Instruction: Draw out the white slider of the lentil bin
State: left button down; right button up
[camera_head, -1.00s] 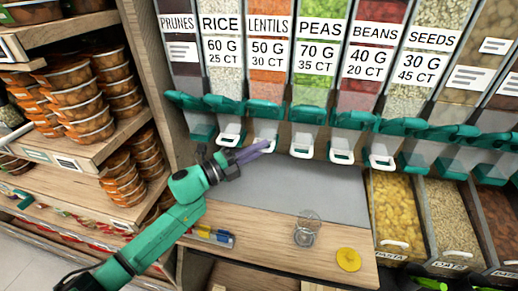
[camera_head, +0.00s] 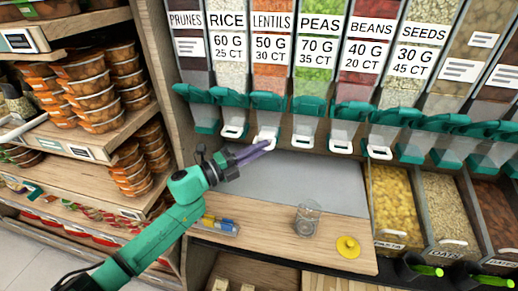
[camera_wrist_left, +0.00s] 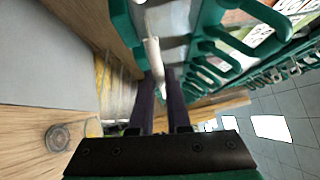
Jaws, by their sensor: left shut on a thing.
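The lentil bin (camera_head: 270,72) is the orange-filled one labelled LENTILS, between the rice and peas bins. Its white slider (camera_head: 263,133) sits low on the front, under the green spout, roughly in line with the neighbouring sliders. My left gripper (camera_head: 266,145) has its long purple fingers at this slider and is shut on it. In the left wrist view, the fingers (camera_wrist_left: 159,82) close around the end of a white piece (camera_wrist_left: 152,52), the slider. The fingers partly hide it in the head view. My right gripper is not in view.
A grey mat (camera_head: 300,182) and wooden counter (camera_head: 270,228) lie below the bins. A clear glass (camera_head: 307,220) and yellow lid (camera_head: 348,246) stand there. Shelves of orange tubs (camera_head: 90,103) are at left. Other bins' sliders, such as the peas slider (camera_head: 302,141), are close by.

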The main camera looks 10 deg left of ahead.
pick_arm(q)
jog(key=c, duration=0.9)
grip_release()
jog(key=shift+d, duration=0.1)
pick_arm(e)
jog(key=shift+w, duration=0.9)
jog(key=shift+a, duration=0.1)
pick_arm(q)
jog(key=b+v, duration=0.3)
jog(key=v, duration=1.1)
jog(key=shift+s+a, duration=0.15)
jog(key=shift+a, duration=0.1)
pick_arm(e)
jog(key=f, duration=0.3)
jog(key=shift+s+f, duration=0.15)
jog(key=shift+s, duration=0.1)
